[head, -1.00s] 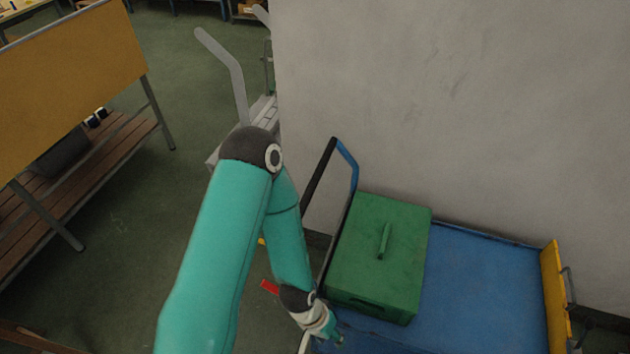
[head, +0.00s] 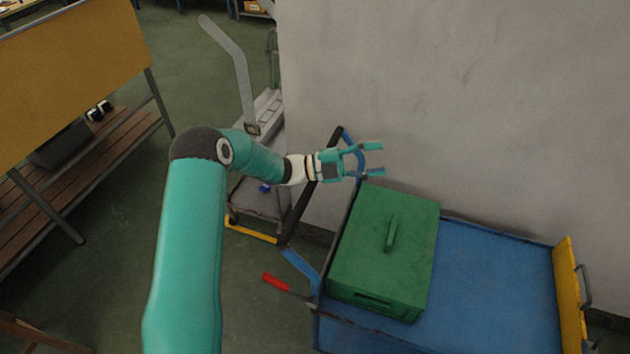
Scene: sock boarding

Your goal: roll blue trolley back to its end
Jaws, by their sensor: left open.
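The blue trolley (head: 484,290) stands against the grey wall at the lower right, with a yellow end board at its right end. Its push handle (head: 303,200), blue with a black grip, rises at its left end. A green box (head: 385,245) with a top handle sits on the deck at that end. My left gripper (head: 377,159) is open and empty, with its fingers pointing right. In the picture it overlaps the upper part of the handle. I cannot tell whether it touches the handle. My right gripper is not in view.
A grey trolley (head: 240,100) stands behind, beside the wall corner. A red-handled tool (head: 276,283) shows by the blue trolley's left end. A bench with a wooden shelf (head: 100,150) and yellow panel (head: 75,75) stands at the left.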

